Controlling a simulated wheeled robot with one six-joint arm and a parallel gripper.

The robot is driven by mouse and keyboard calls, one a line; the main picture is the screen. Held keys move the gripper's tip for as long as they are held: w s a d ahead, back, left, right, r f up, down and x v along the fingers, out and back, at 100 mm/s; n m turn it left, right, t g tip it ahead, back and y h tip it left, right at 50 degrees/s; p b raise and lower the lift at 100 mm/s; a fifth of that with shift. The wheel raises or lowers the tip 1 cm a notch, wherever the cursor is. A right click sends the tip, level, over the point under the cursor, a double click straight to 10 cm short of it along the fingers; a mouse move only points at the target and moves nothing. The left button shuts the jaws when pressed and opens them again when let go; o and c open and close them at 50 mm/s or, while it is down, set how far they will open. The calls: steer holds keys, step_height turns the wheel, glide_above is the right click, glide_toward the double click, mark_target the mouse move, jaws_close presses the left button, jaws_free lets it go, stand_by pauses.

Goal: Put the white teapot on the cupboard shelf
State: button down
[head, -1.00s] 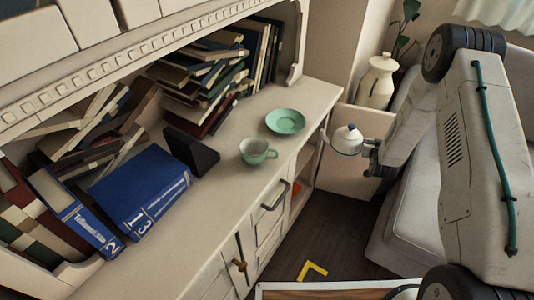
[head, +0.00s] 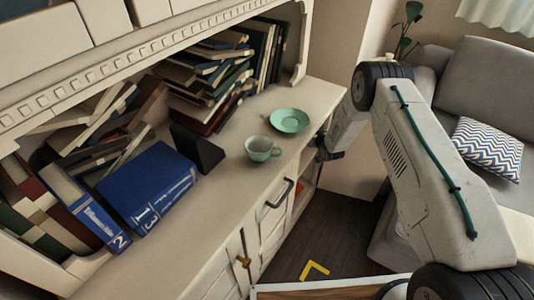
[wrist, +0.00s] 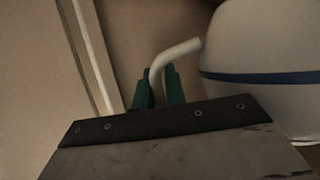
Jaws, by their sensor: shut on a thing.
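The white teapot (wrist: 262,60) has a dark blue band and fills the right of the wrist view. Its curved white handle (wrist: 168,55) is between the green fingertips of my gripper (wrist: 158,88), which is shut on it. In the head view my gripper (head: 324,150) is at the far right end of the cupboard, beside its open compartment. The teapot is hidden there, behind the cupboard edge or my arm. The cupboard shelf (head: 308,167) shows only as a narrow strip under the counter top. I cannot tell whether the teapot touches it.
A green cup (head: 261,149) and a green saucer (head: 289,120) stand on the counter (head: 215,205) above. Blue binders (head: 150,187) and piled books lie to the left. An orange thing (head: 300,187) is low in the cupboard. A grey sofa (head: 465,90) stands at right.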

steer(key=f, duration=0.9)
steer(key=shift+w+a+f, duration=0.25)
steer(key=shift+a+f, duration=0.1)
steer(key=shift+a, duration=0.05)
steer(key=c, duration=1.9)
jaws_free()
steer(key=shift+s+f, duration=0.1)
steer(key=shift+f, duration=0.1)
steer(key=o, duration=0.5)
steer(key=shift+c, duration=0.2)
steer(key=shift+r, duration=0.15)
steer(key=v, duration=1.2)
